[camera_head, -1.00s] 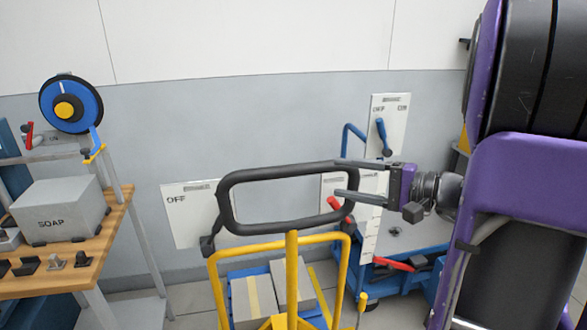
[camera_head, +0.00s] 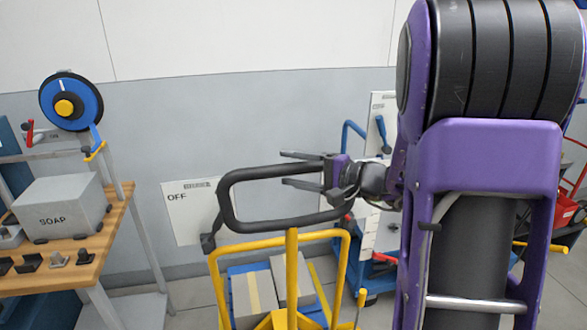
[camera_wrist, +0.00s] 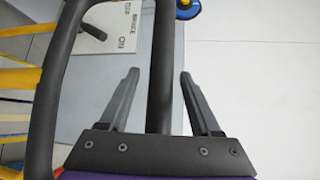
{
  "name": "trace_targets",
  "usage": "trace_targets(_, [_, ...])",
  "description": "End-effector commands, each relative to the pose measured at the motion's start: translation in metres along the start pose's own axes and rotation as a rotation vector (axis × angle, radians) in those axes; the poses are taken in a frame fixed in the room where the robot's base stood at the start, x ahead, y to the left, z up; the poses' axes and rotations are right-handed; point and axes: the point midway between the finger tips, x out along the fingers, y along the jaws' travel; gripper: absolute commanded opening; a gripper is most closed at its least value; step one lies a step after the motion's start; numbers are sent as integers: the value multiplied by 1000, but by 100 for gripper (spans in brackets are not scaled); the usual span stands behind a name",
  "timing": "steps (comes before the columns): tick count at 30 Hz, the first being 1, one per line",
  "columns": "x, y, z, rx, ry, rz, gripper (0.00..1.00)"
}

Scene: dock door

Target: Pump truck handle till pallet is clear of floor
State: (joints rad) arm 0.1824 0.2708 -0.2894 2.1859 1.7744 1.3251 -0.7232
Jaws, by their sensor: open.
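The truck handle is a black rounded loop (camera_head: 226,205) on top of a yellow frame (camera_head: 292,262) in the head view. My gripper (camera_head: 283,168) is open at the right part of the loop, its two fingers pointing left. In the wrist view my gripper (camera_wrist: 158,80) has its fingers spread, with one black bar of the handle (camera_wrist: 161,60) running between them and a gap on each side. The pallet is not clearly seen; grey boxes (camera_head: 253,296) on a blue base show low behind the yellow frame.
A wooden bench (camera_head: 105,235) with a grey SOAP box (camera_head: 62,208) stands at the left, below a blue reel (camera_head: 71,103). White switch panels, one marked OFF (camera_head: 188,215), hang on the wall. A blue cart (camera_head: 352,262) stands behind my arm.

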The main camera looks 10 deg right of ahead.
Motion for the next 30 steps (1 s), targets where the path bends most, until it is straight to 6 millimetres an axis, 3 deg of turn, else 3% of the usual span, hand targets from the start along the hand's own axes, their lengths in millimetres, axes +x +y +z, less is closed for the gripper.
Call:
trace_targets(1, [0, 0, 0, 0, 0, 0, 61])
trace_targets(11, [0, 0, 0, 0, 0, 0, 1])
trace_targets(30, [-1, 0, 0, 0, 0, 0, 0])
